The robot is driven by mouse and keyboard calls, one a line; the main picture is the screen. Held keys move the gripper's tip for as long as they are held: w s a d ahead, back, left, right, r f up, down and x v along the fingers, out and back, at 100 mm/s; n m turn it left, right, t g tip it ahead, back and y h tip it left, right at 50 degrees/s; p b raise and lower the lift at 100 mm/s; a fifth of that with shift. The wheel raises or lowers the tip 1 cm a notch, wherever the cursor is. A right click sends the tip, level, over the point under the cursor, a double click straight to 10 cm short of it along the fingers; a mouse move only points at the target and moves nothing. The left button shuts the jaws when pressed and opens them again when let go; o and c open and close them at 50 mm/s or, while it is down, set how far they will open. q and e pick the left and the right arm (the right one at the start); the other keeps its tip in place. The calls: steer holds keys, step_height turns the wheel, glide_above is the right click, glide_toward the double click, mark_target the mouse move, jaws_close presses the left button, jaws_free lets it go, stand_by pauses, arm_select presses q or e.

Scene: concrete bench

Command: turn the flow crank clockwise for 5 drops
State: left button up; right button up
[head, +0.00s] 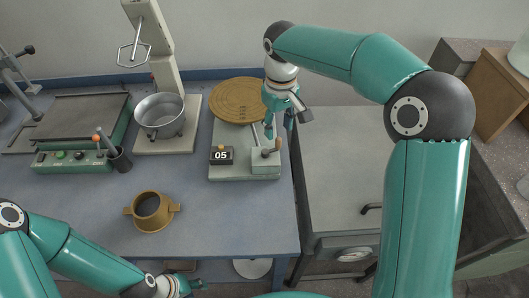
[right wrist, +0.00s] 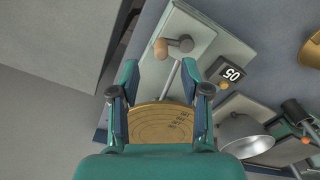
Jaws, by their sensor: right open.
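The flow crank (head: 277,146), a short dark arm with a wooden knob, sits on a pale block (head: 265,162) at the right of a light base plate. In the right wrist view the crank's knob (right wrist: 161,47) lies ahead of the fingers. The counter (head: 221,156) beside it reads 05. A thin metal rod (head: 255,136) rises next to the block. My right gripper (head: 280,128) is open just above and behind the crank; no contact with the knob shows. My left gripper (head: 186,287) is low at the bench's front edge; its fingers are too small to read.
A round wooden disc (head: 238,100) with ring markings lies behind the block. A metal bowl (head: 160,115) on a stand and a green-fronted machine (head: 72,158) are at left. Bench surface around the ring is clear.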

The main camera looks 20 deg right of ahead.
step_height(320, 180, up, 5)
steer(key=shift+f, duration=0.1)
step_height(320, 180, up, 8)
steer(key=p, duration=0.7)
stand_by(0.4)
